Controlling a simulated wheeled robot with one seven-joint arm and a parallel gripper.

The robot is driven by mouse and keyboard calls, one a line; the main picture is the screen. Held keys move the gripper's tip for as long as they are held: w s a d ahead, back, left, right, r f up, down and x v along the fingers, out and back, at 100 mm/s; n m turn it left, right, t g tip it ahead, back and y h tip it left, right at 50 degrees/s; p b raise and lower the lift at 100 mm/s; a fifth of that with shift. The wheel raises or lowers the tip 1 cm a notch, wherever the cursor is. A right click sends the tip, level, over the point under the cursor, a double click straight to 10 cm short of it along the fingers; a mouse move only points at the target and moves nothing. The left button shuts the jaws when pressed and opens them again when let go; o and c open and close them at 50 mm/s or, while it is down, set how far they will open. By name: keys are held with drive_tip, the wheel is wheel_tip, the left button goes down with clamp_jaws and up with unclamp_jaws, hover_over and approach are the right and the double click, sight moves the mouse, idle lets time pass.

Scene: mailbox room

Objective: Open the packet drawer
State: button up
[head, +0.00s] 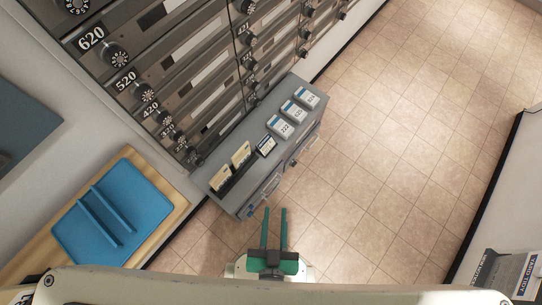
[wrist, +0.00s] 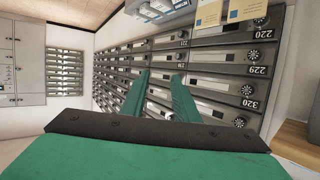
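A grey cabinet (head: 233,185) stands against the mailbox wall in the middle of the head view. Its front faces the floor on the right and has two drawer fronts, a nearer one (head: 264,194) and a farther one (head: 302,147). Both look shut; their labels are too small to read, so I cannot tell which is the packet drawer. My gripper (head: 274,211), with two green fingers, is in front of the cabinet's near end, apart from it. The fingers are spread with nothing between them. They also show in the wrist view (wrist: 161,76), pointing towards the mailboxes.
Blue-and-white packets (head: 280,127) and yellow cards (head: 240,153) stand on the cabinet top. Numbered mailboxes (head: 178,60) cover the wall behind. A blue tray (head: 146,197) lies on a wooden counter at left. Tiled floor (head: 385,140) to the right is clear.

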drive_tip(key=w+d+f+m+g, duration=0.1)
drive_tip(key=w+f+g, duration=0.15)
drive_tip(key=f, duration=0.65)
drive_tip(key=w+d+f+m+g, duration=0.1)
drive_tip(key=w+f+g, duration=0.15)
drive_tip(key=f, duration=0.65)
drive_tip(key=m+g+y, duration=0.2)
drive_tip(key=m+g, duration=0.2)
drive_tip(key=g, duration=0.4)
approach(275, 185)
drive_tip(key=shift+w+a+f, duration=0.15)
drive_tip(key=shift+a+f, duration=0.05)
drive_tip(key=shift+f, duration=1)
drive_tip(key=shift+w+a+f, duration=0.2)
drive_tip(key=shift+f, duration=0.95)
drive_tip(key=shift+w+a+f, duration=0.15)
drive_tip(key=shift+a+f, duration=0.1)
drive_tip(key=shift+f, duration=0.95)
drive_tip(key=shift+c, duration=0.3)
clamp_jaws()
